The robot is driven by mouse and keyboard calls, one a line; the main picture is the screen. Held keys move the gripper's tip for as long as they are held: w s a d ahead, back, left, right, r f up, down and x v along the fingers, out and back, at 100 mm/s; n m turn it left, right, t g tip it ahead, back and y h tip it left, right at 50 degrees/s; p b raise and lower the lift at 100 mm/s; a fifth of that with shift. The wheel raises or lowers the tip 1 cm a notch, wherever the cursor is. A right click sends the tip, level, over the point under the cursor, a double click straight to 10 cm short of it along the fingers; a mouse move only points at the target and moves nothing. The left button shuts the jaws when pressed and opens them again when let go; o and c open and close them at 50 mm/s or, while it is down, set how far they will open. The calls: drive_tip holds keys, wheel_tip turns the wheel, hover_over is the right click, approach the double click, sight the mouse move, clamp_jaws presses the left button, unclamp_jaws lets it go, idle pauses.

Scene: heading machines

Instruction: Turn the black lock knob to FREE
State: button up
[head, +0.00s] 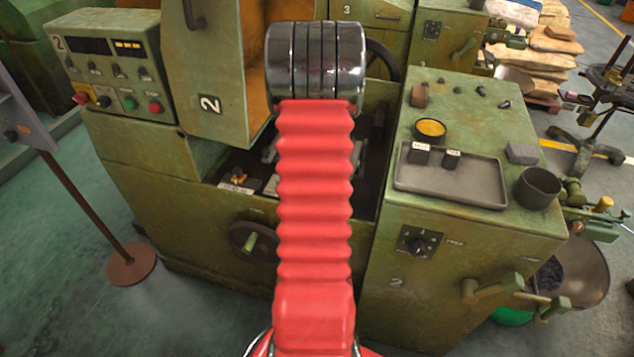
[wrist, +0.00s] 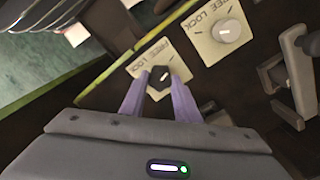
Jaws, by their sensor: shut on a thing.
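In the wrist view the black lock knob (wrist: 159,73) stands on a cream plate (wrist: 178,58) lettered FREE and LOCK. My gripper (wrist: 161,82) has its two purple fingers on either side of the knob, closed on it. A short white mark shows on the knob's top, but I cannot tell surely which word it points to. In the head view my red arm covers the gripper and the black knob.
A second FREE/LOCK plate (wrist: 204,47) with a pale knob (wrist: 227,30) lies close by in the wrist view. Grey levers (wrist: 296,60) stand to the right. In the head view a grey tray (head: 455,184) and dark cup (head: 537,188) sit on the right-hand cabinet.

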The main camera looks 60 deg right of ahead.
drive_tip(key=shift+s, duration=0.1)
drive_tip(key=o, duration=1.1)
drive_tip(key=shift+c, duration=0.2)
wheel_tip(320, 180, up, 14)
drive_tip(key=shift+f, duration=0.2)
idle(0.5)
